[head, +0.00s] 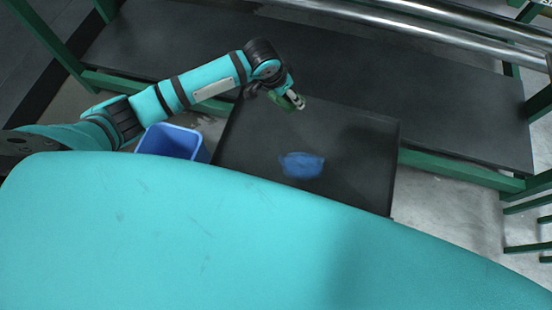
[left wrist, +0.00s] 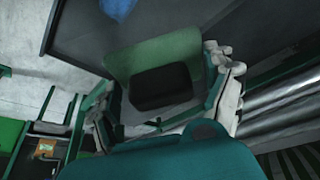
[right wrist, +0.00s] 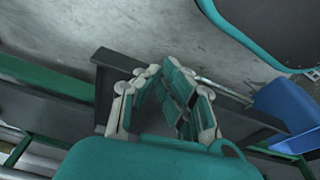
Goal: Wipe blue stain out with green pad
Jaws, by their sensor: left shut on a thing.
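The blue stain (head: 302,165) is a smeared patch on the dark flat panel (head: 255,150) in the head view. Its edge also shows at the top of the left wrist view (left wrist: 118,8). My left gripper (head: 292,100) is above the panel's far part, beyond the stain. It is shut on the black block of the green pad (left wrist: 150,53). The pad's green face is mostly hidden in the head view, and it is apart from the stain. My right gripper (right wrist: 163,72) shows only in the right wrist view, empty, with its fingertips close together.
A blue bin (head: 170,143) stands left of the panel, and a blue container (right wrist: 290,105) shows in the right wrist view. Steel rollers (head: 410,35) and green frame bars (head: 460,172) lie behind and right. Grey floor is open right of the panel.

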